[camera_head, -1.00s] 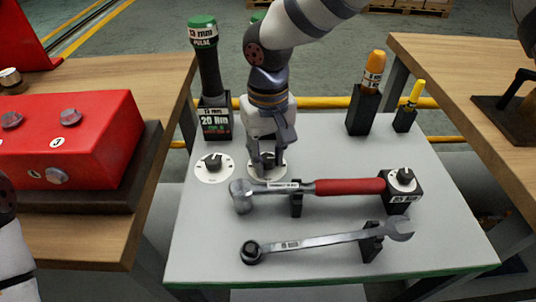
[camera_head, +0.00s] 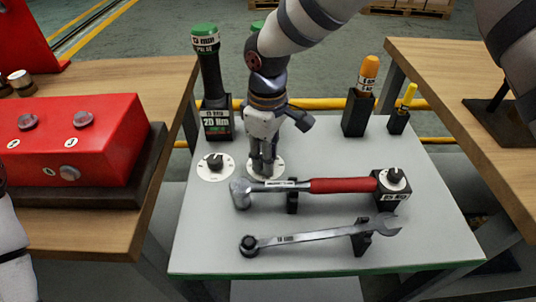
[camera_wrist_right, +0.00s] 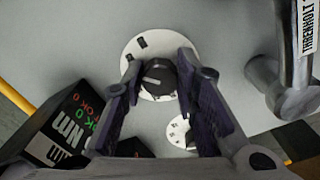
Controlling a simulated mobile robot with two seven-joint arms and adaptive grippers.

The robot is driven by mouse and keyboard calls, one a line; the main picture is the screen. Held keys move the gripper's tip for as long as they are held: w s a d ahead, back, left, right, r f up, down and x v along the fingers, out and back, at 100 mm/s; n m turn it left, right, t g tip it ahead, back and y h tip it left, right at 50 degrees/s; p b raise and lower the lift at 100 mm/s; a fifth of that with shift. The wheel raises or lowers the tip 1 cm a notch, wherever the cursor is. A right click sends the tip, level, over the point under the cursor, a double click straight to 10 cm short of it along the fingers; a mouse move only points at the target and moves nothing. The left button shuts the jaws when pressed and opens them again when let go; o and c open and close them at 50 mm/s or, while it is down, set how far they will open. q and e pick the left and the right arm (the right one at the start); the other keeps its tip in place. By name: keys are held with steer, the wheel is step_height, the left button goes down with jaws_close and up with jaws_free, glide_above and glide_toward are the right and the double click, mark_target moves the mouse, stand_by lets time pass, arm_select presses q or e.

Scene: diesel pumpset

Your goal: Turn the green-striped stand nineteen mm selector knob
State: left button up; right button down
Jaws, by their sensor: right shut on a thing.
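The grey stand (camera_head: 205,245) has a green stripe along its front edge. A black selector knob on a white dial (camera_head: 279,173) is mostly hidden by my right gripper (camera_head: 263,170), which points down over it. In the right wrist view, the black knob (camera_wrist_right: 157,78) is between the fingers of my right gripper (camera_wrist_right: 158,65), which is shut on it. A second black knob (camera_head: 215,162) on a white dial is to the left in the head view. I cannot read which dial is for nineteen mm. My left gripper is out of view.
A red-handled wrench (camera_head: 345,185) lies close in front of the gripper, and a combination wrench (camera_head: 310,236) nearer me. A green-capped tool (camera_head: 208,70) stands behind left, orange (camera_head: 366,80) and yellow (camera_head: 407,98) tools behind right. A red box (camera_head: 80,130) is at left.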

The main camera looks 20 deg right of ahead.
steer(key=n, duration=0.5)
steer(key=shift+w, duration=0.1)
steer(key=shift+n, duration=0.3)
stand_by(0.4)
steer(key=c, duration=1.3)
jaws_free()
step_height(320, 180, up, 12)
